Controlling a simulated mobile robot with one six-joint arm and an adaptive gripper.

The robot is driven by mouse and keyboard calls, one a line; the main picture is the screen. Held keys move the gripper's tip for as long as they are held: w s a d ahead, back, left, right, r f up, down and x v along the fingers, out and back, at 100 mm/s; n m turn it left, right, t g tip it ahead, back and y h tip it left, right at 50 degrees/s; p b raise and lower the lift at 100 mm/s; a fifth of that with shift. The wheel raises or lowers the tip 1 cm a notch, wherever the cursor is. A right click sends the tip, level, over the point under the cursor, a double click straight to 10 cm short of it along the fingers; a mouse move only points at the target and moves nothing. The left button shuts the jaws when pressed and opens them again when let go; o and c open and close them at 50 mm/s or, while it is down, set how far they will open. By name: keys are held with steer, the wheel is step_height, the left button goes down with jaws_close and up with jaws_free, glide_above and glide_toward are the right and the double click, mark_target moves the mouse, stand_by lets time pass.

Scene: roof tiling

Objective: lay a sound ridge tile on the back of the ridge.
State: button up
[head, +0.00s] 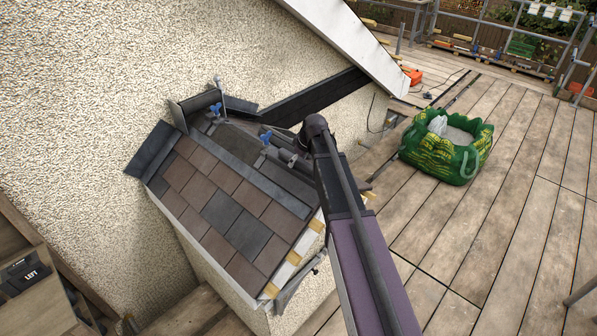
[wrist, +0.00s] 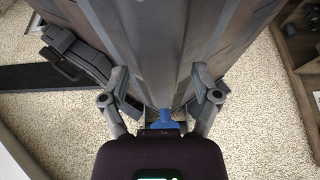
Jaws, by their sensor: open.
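The small roof's ridge (head: 275,188) runs along the top of its brown and grey tile slope in the head view. In the wrist view a long grey ridge piece (wrist: 150,45) runs down the middle towards my gripper. My gripper (wrist: 165,97) is open, its two fingers apart on either side of the near end of that piece. A blue clamp part (wrist: 165,118) shows between the fingers, close to the palm. Whether the fingers touch anything I cannot tell. In the head view my arm hides most of my gripper. I cannot tell which tiles are sound.
Two blue-handled clamps (head: 215,108) (head: 265,137) stand near the ridge. A rough rendered wall (head: 150,60) rises behind the roof. Dark stacked pieces (wrist: 75,55) lie left in the wrist view. A green bag (head: 450,150) stands on the open plank deck (head: 490,235) at right.

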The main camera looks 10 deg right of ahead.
jaws_close()
steer(key=shift+w+r+p, duration=0.1)
steer(key=shift+r+p, duration=0.15)
steer(key=shift+p, duration=0.05)
steer(key=shift+r+p, duration=1.6)
steer(key=s+a, duration=0.2)
steer(key=s, duration=0.5)
steer(key=s+a+r+p, duration=0.1)
steer(key=s+a, duration=0.2)
steer(key=s, duration=0.5)
steer(key=shift+s+r, duration=0.15)
